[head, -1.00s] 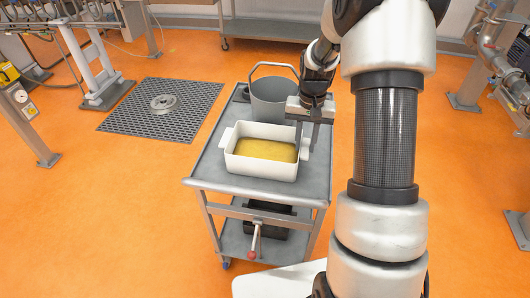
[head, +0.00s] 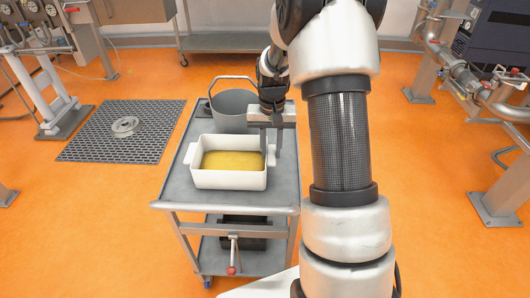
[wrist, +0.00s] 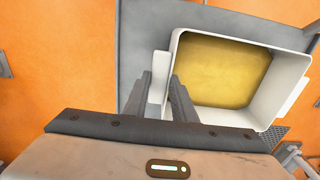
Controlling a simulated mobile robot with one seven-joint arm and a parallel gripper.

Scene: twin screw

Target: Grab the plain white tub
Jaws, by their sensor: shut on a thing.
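The plain white tub (head: 229,181) is rectangular with a handle tab at each end and holds a yellow, grainy-looking filling. It stands upright on the top of a grey cart (head: 176,189). My gripper (head: 272,154) is at the tub's right end, pointing down, shut on the tub there. In the wrist view my gripper (wrist: 166,90) has one finger inside the tub (wrist: 291,98) and one outside, with the wall or handle tab between them. The exact contact is partly hidden by the fingers.
A grey bucket (head: 231,109) with a raised handle stands behind the tub on the cart. A red-knobbed lever (head: 233,255) sticks out at the cart's front. A floor grate (head: 110,145) lies to the left, and pipework (head: 470,85) stands at the right.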

